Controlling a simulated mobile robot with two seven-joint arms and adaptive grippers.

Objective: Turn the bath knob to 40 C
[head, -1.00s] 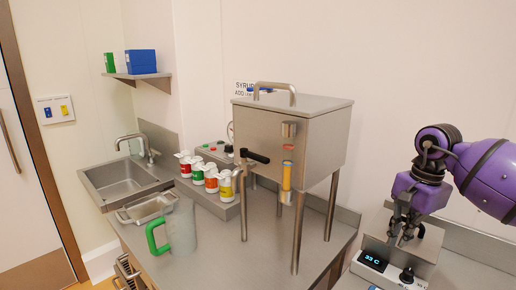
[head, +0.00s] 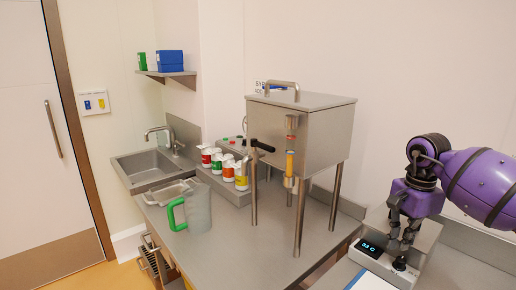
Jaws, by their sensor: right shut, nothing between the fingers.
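The bath (head: 424,236) is a steel box with a dark display (head: 370,248) on its front, at the right of the head view. Its blue digits are small and look like 53 C, but I cannot read them surely. The black bath knob (head: 400,264) is on the front, right of the display. My right gripper (head: 401,252) points down at the knob, its fingertips just above or touching its top; I cannot tell which. It is shut with nothing in it and hides part of the bath. My left gripper is out of view.
A steel hopper (head: 300,131) on legs stands on the counter left of the bath. A green-handled jug (head: 197,210), several capped bottles (head: 228,168) and a sink (head: 150,164) are farther left. A white sheet (head: 369,281) lies in front of the bath.

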